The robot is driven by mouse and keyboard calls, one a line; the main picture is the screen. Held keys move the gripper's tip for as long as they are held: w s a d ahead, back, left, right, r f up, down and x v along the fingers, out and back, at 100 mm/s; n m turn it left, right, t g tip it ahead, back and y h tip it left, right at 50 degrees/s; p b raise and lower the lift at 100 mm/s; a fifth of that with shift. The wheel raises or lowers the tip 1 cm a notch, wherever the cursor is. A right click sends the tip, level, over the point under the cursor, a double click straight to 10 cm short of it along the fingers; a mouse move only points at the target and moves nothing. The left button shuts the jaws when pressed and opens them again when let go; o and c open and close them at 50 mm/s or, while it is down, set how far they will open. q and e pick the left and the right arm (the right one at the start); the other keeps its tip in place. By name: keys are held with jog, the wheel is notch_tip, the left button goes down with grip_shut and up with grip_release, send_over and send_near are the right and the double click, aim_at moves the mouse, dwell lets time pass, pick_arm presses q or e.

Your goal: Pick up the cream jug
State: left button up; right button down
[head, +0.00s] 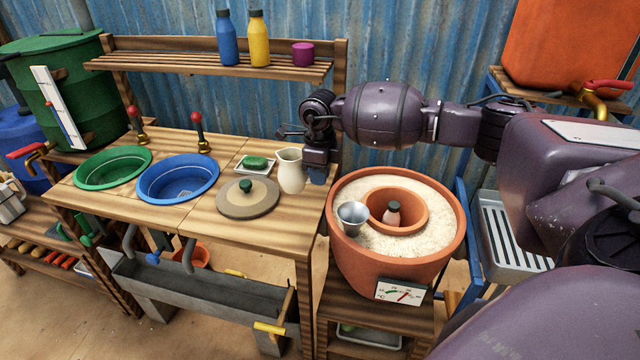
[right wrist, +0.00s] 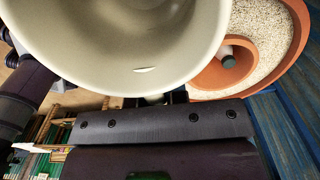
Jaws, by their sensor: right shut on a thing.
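The cream jug (head: 291,172) stands upright at the right end of the wooden worktop, beside a stone-coloured lid. My right gripper (head: 314,174) is at the jug's right side and shut on it. In the right wrist view the jug (right wrist: 125,45) fills the upper part, its round pale body close above the dark gripper body. The fingertips are mostly hidden by the jug. I cannot tell whether its base touches the worktop. My left gripper is in neither view.
A lid with a green knob (head: 247,198) and a dish with green soap (head: 254,164) sit close by the jug. Blue (head: 178,179) and green basins (head: 113,167) are further left. A terracotta pot of sand (head: 441,232) stands just right. A shelf (head: 205,66) runs behind.

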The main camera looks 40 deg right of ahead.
notch_tip(320, 180, up, 6)
jog(key=shift+f, duration=0.2)
jog(key=shift+r, duration=1.5)
dwell(0.8)
